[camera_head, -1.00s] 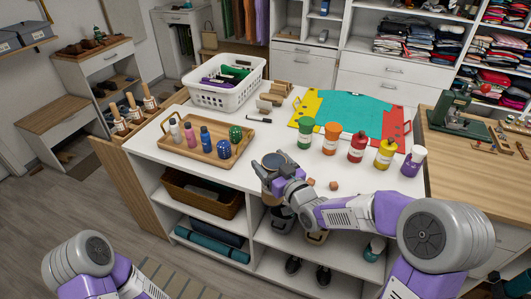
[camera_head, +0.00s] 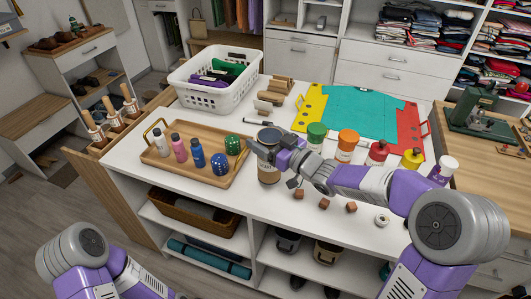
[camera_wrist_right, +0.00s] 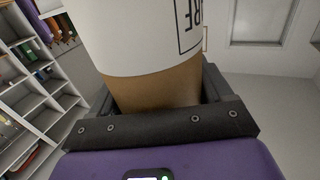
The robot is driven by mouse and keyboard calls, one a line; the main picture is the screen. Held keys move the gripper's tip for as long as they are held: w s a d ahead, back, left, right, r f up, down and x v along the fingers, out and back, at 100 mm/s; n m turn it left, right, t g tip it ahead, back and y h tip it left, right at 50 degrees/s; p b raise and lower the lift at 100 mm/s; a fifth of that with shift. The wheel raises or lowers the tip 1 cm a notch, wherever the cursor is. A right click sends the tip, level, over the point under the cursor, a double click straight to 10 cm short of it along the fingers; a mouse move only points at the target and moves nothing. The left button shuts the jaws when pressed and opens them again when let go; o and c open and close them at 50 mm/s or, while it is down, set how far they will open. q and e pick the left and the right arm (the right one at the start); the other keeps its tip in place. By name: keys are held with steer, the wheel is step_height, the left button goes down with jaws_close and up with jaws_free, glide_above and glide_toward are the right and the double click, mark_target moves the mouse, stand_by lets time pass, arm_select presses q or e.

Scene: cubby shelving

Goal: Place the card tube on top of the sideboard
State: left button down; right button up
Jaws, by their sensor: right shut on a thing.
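The card tube (camera_head: 269,172), brown with a white label and a dark round top, is upright in my right gripper (camera_head: 268,150). In the right wrist view the tube (camera_wrist_right: 155,90) fills the space between the dark fingers of the gripper (camera_wrist_right: 160,105). In the head view the tube's lower end appears over the near part of the white sideboard's top (camera_head: 228,196), right of the wooden tray. I cannot tell whether it touches the surface. My left arm shows at lower left, but its gripper is out of view.
A wooden tray (camera_head: 170,172) with several bottles stands left of the tube. Several paint bottles, including a green-capped one (camera_head: 316,136), stand behind my right forearm. Small brown blocks (camera_head: 299,194) lie near the front edge. A white basket (camera_head: 226,95) stands farther back.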

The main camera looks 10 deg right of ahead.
step_height(320, 180, down, 4)
steer(key=shift+f+b, duration=0.1)
steer(key=shift+b, duration=0.5)
steer(key=shift+f, duration=0.1)
steer(key=o, duration=1.2)
steer(key=shift+o, duration=0.2)
